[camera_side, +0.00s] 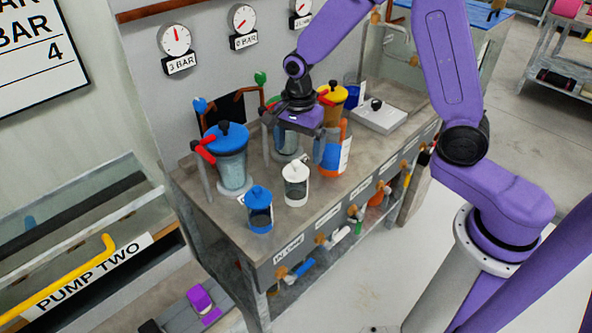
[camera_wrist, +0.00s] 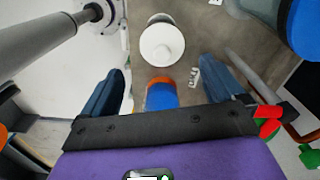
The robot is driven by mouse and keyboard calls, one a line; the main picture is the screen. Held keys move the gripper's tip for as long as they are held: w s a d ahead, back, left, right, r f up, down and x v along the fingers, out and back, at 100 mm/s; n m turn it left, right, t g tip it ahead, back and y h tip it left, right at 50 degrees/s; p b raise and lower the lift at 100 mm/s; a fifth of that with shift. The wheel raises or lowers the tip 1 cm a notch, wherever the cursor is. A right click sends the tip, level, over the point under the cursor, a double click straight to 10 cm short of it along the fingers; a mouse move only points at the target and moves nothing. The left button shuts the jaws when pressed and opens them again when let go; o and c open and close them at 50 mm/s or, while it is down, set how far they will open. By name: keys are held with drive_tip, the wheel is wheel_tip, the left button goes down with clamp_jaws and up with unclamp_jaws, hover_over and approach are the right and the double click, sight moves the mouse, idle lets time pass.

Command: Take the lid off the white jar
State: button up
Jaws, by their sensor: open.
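The white jar (camera_side: 295,188) stands upright on the bench near its front edge, with its white lid (camera_side: 296,171) on top. In the wrist view I see the white lid (camera_wrist: 162,42) from above, with a small knob at its middle. My gripper (camera_side: 305,120) is above the bench, behind the jar and higher than it, and is apart from it. In the wrist view my gripper (camera_wrist: 163,75) has its two blue fingers spread wide with nothing held. The lid is beyond the fingertips. The jar's body is mostly hidden under its lid there.
A blue-lidded jar (camera_side: 259,210) stands left of the white jar. A large blue-topped vessel (camera_side: 230,160) with a red handle is behind it. A blue and orange bottle (camera_side: 331,155) is close on the right; it also shows between my fingers (camera_wrist: 160,97).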

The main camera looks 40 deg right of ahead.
sight(296, 163)
drive_tip(key=shift+w+a+f, duration=0.1)
drive_tip(key=shift+a+f, duration=0.1)
drive_tip(key=shift+f, duration=1.1)
drive_tip(key=shift+a+f, duration=0.15)
drive_tip(key=shift+f, duration=1.1)
drive_tip(key=c, duration=1.1)
drive_tip(key=shift+c, duration=0.2)
